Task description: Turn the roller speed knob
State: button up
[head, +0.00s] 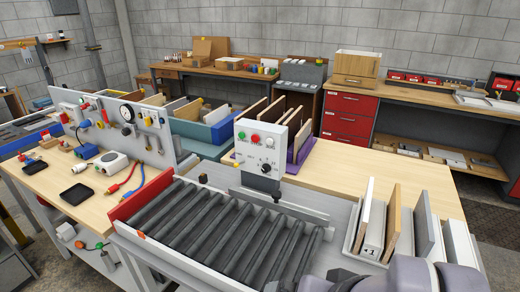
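The white control box (262,148) stands behind the roller conveyor (215,225), near the middle of the view. A black round knob (266,168) sits low on the right of its face, with small dial marks around it. The pointer's exact setting is too small to read. A green button, a red button (255,138) and a pale button sit in a row above. A small switch is at the lower left of the face. Part of my arm shows at the bottom right; my gripper is not in view. Nothing touches the knob.
Upright boards stand in a rack (356,247) at the right, close to my arm. A purple rack (300,150) of boards is behind the control box. A tool panel (115,125) rises at the left. Bare wooden tabletop (340,170) lies right of the box.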

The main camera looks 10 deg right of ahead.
aim_at(265, 168)
jog(key=i+j+u, duration=0.2)
jog(key=u, duration=0.15)
jog(key=i+j+u, duration=0.35)
jog(key=i+u, duration=0.1)
jog(key=u, duration=0.25)
